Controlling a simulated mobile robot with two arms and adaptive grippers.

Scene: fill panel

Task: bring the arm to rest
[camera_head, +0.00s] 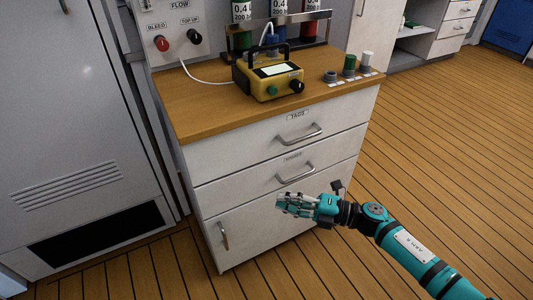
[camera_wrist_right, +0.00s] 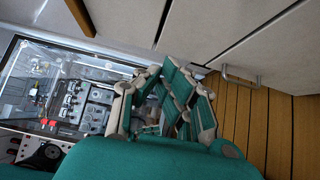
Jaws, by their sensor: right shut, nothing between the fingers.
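My right gripper (camera_head: 281,203) is in front of the cabinet (camera_head: 240,205), at about the height of its lower door. It is shut and empty. In the right wrist view my gripper (camera_wrist_right: 178,72) shows its teal and grey fingers, with a cabinet handle (camera_wrist_right: 240,78) beyond them to the right. My right arm reaches in from the lower right over the wooden floor. I cannot tell whether the fingers touch the cabinet front. My left gripper is not in view.
A yellow device (camera_head: 268,75) stands on the cabinet's wooden top (camera_head: 205,108), with a hose to the panel (camera_head: 175,30). Small capped items (camera_head: 349,66) stand at its right. Drawer handles (camera_head: 299,133) jut out above my gripper. The floor (camera_head: 440,150) to the right is clear.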

